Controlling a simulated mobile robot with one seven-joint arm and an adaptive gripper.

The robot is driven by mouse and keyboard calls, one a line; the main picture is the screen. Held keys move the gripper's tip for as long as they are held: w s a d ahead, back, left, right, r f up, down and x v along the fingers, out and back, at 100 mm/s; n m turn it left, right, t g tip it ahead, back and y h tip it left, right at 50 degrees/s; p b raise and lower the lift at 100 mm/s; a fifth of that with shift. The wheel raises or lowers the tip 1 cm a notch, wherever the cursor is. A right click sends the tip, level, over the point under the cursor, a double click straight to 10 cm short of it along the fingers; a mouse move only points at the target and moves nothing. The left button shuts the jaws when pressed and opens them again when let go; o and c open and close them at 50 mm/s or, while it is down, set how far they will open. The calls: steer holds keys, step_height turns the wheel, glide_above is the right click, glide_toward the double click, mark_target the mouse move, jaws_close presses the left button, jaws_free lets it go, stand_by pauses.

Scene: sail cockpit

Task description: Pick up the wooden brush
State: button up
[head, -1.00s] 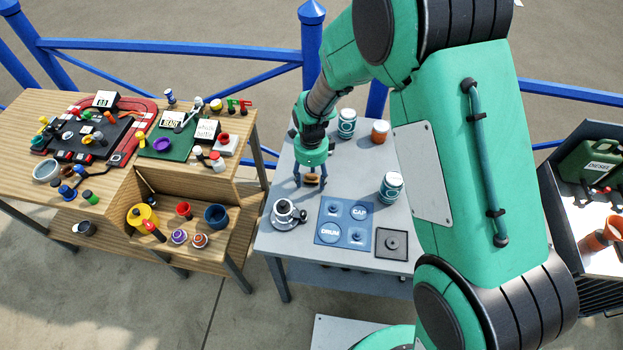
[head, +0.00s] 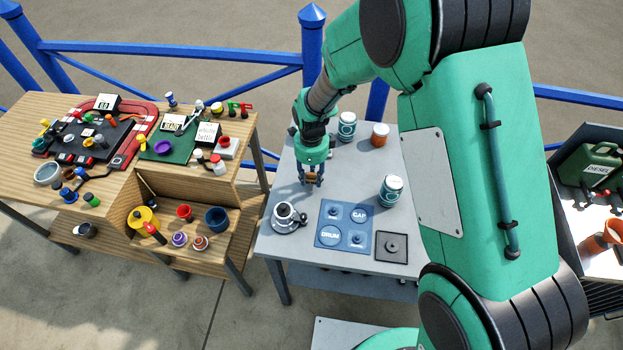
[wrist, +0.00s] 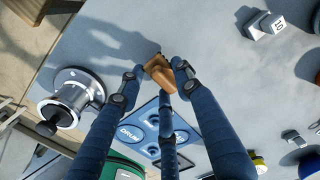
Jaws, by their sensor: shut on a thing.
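The wooden brush (wrist: 160,72) is a small brown block between my gripper's fingertips in the wrist view. In the head view the brush (head: 311,179) is a small brown patch, mostly hidden by the fingers. My gripper (head: 311,182) points down over the grey table (head: 285,250) and is shut on the brush. Its blue fingers (wrist: 158,75) close around the brush from several sides. I cannot tell for sure whether the brush touches the tabletop; a shadow lies on the table beyond it in the wrist view.
A silver winch-like fitting (head: 288,217) stands left of a blue panel (head: 330,213) marked DRUM and CAP. An orange can (head: 380,135) stands behind. A crowded wooden bench (head: 240,200) is at left.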

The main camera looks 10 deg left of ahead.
steer(key=s+d+r, duration=0.1)
steer(key=s+d, duration=0.1)
steer(key=s, duration=0.2)
steer(key=s+d+p, duration=0.1)
steer(key=s+d, duration=0.2)
steer(key=s, duration=0.2)
steer(key=s+d+r, duration=0.1)
steer(key=s+d, duration=0.1)
steer(key=s, duration=0.3)
steer(key=shift+s+d+r+p, duration=0.1)
steer(key=shift+d+r+p, duration=0.2)
